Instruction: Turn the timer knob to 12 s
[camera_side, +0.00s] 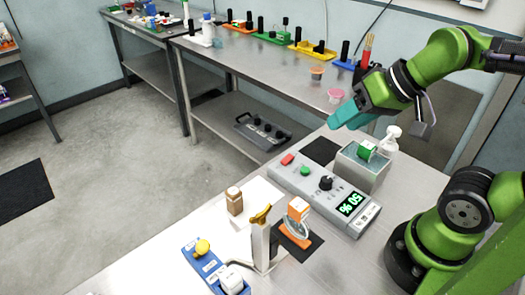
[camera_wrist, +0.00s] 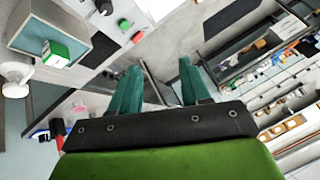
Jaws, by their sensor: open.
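The grey control box (camera_side: 300,190) lies on the near table. It carries a black knob (camera_side: 326,183), a green button (camera_side: 305,171), a red switch (camera_side: 287,159) and a lit green display (camera_side: 351,204) reading "50 %". The scale around the knob is too small to read. In the wrist view the knob (camera_wrist: 104,7) is at the top edge, with the green button (camera_wrist: 125,24) and red switch (camera_wrist: 137,38) nearby. My gripper (camera_side: 340,118) is raised above and behind the box, apart from it. Its teal fingers (camera_wrist: 157,75) are spread and empty.
A grey open-topped bath (camera_side: 362,172) with a green-and-white block stands right behind the box, beside a white bottle (camera_side: 391,137). In front are an orange stand (camera_side: 295,228), a yellow-topped post (camera_side: 262,240), a wooden bottle (camera_side: 234,202) and a blue tray (camera_side: 200,265).

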